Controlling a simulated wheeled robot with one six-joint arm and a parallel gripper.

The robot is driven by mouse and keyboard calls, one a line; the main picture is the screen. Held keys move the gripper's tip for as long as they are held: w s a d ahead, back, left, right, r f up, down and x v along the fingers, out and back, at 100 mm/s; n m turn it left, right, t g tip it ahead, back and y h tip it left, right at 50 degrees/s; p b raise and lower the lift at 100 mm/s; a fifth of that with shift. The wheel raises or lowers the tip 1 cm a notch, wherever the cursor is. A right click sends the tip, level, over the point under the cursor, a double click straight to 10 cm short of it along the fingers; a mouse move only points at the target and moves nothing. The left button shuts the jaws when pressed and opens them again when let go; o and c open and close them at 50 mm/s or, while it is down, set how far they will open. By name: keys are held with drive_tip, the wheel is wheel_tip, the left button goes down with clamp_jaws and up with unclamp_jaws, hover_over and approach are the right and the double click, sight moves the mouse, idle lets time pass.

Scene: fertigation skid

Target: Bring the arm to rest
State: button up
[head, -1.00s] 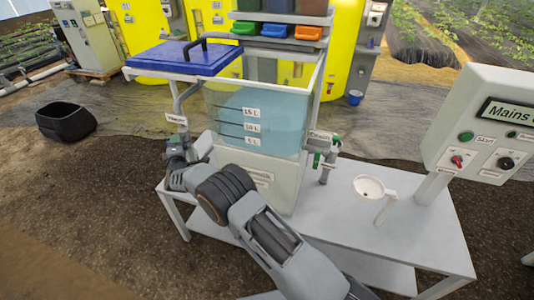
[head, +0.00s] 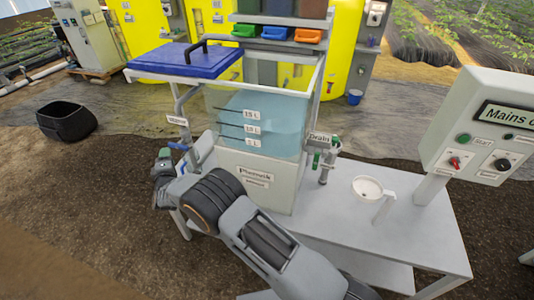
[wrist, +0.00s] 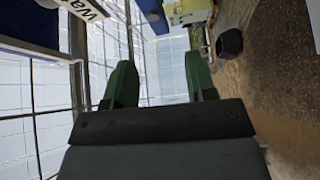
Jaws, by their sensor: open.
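My gripper (wrist: 161,80) is open, its two green fingers spread apart with nothing between them in the wrist view. In the head view my arm reaches from the lower right toward the left front of the skid, and the gripper end (head: 163,160) is in front of and left of the tank. The gripper is apart from the blue valve handle (head: 180,147) on the water pipe, which shows just behind it. My wrist partly hides the lower part of that pipe. The clear tank (head: 255,125) holds bluish liquid.
A black tub (head: 66,121) sits on the ground at left.

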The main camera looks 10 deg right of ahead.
idle(0.4)
drive_tip(key=s+a+f+m+g+y, duration=0.3)
drive_tip(key=s+f+g+y, duration=0.15)
drive_tip(key=f+g, duration=0.35)
drive_tip(key=s+d+m+g, duration=0.3)
drive_tip(key=s+d, duration=0.2)
drive_tip(key=s, duration=0.1)
drive_tip(key=s+d+r+m+g+h+p, duration=0.1)
drive_tip(key=s+d+r+m+h, duration=0.1)
drive_tip(key=s+d+r+m, duration=0.2)
drive_tip(key=s+d+r+m+g+h+p, duration=0.1)
drive_tip(key=s+d+r+m, duration=0.3)
drive_tip(key=s+d+r, duration=0.7)
drive_tip(key=s+d+r+m+g+h+p, duration=0.1)
drive_tip(key=s+d+r+m, duration=0.3)
drive_tip(key=d, duration=1.7)
drive_tip(key=s+r+g+h, duration=0.1)
drive_tip(key=s+r, duration=0.2)
drive_tip(key=s, duration=0.1)
drive_tip(key=shift+s+d+r+h, duration=0.2)
drive_tip(key=shift+r+h, duration=0.05)
drive_tip(key=shift+h, duration=0.1)
